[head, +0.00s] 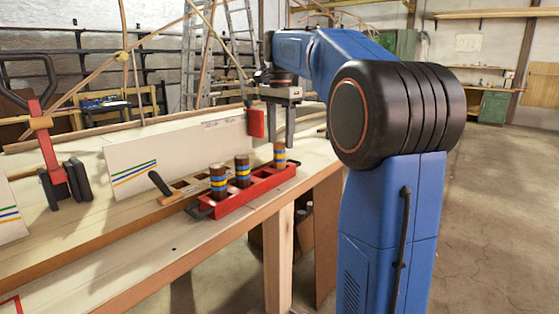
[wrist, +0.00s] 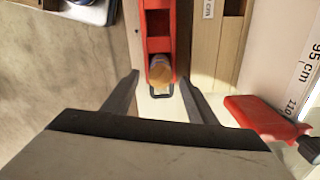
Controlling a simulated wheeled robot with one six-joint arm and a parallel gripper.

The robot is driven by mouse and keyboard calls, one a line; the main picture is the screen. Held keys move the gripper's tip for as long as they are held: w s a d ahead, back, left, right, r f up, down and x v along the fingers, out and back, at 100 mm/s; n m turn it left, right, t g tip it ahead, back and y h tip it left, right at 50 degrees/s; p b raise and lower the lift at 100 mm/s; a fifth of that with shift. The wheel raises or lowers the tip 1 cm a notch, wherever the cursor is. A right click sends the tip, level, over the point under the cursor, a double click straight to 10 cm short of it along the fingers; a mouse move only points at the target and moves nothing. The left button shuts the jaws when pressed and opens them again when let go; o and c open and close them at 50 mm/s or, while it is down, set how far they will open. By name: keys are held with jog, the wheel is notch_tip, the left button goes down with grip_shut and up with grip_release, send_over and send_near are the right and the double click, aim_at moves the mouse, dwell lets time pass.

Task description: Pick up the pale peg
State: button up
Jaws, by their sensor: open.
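The pale peg (head: 279,154) stands upright at the far right end of a red rack (head: 262,189) on the workbench. It has a tan top with blue and yellow bands below. My gripper (head: 279,142) points down just above this peg, with its fingers open. In the wrist view the peg's round tan top (wrist: 160,72) shows between the two fingertips (wrist: 159,79), with gaps on both sides. I cannot tell exactly how far the fingertips are above or around it.
Two darker banded pegs, one at the left (head: 217,182) and one in the middle (head: 242,171), stand in the same rack. A red clamp piece (wrist: 262,115) lies right of my gripper. A white ruled board (head: 170,150) stands behind the rack. The bench's front edge is close.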

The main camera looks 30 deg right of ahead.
aim_at(279, 156)
jog(key=shift+a+f, duration=0.15)
jog(key=shift+f, duration=1.5)
jog(key=shift+a+f, duration=0.1)
jog(key=shift+f, duration=1.5)
jog(key=c, duration=1.2)
